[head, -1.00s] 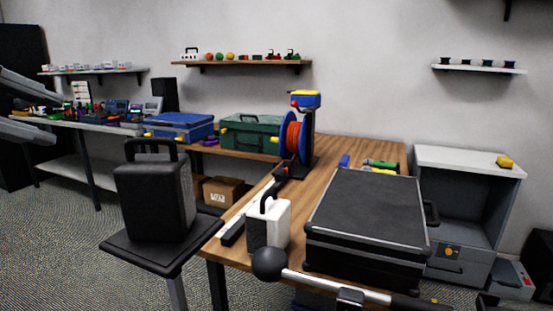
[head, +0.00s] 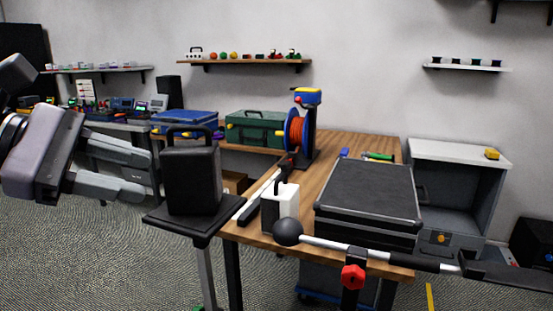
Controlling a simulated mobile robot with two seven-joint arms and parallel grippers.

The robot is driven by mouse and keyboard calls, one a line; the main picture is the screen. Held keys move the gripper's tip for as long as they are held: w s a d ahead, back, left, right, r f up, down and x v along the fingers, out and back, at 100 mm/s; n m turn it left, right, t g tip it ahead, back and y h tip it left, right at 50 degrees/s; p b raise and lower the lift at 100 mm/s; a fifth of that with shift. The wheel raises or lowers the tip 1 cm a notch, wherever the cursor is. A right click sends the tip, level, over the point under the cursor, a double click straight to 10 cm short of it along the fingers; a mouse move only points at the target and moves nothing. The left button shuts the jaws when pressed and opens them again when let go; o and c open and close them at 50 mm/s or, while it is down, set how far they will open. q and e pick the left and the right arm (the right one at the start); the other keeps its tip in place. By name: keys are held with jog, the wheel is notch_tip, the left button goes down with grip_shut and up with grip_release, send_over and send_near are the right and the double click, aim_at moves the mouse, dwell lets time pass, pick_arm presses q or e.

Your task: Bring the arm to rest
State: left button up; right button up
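My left gripper (head: 147,176) comes in from the left edge. Its two grey fingers are spread apart and point right, with nothing seen between them. The fingertips appear just left of a black case (head: 192,180) with a handle, which stands upright on a small black platform (head: 205,226). From this view I cannot tell the depth between them. My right gripper is not in view.
A wooden bench (head: 330,148) carries a large black case (head: 368,195), a white and black handled box (head: 281,207), an orange cable reel (head: 296,131) and a green toolbox (head: 255,128). A rod with a black ball (head: 288,232) crosses the front. Carpet at lower left is clear.

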pick_arm(q)
jog(key=s+d+f+n+g+h, duration=0.1)
jog(key=d+f+n+g+h, duration=0.25)
jog(key=d+h, duration=0.25)
jog(key=w+a+f+m+t+y+p, duration=0.1)
jog(key=w+a+f+m+t+y, duration=0.15)
jog(key=f+m+t, duration=0.7)
jog(key=w+a+f+m+t+y+p, duration=0.15)
jog(key=f+m+y, duration=0.25)
jog(key=m, duration=1)
jog(key=w+a+f+m+t+y+p, duration=0.1)
jog(key=a+f+m+t+y, duration=0.15)
jog(key=f+m+t, duration=0.65)
jog(key=s+f+n+g+y, duration=0.3)
jog(key=s+f+n+g, duration=0.2)
jog(key=s+f, duration=0.3)
jog(key=s+f+n+g+y, duration=0.3)
jog(key=s+f+n+g, duration=0.2)
jog(key=f, duration=0.9)
jog(key=s+g, duration=0.2)
jog(key=s, duration=0.1)
jog(key=shift+s+a, duration=0.2)
jog(key=shift+s, duration=0.1)
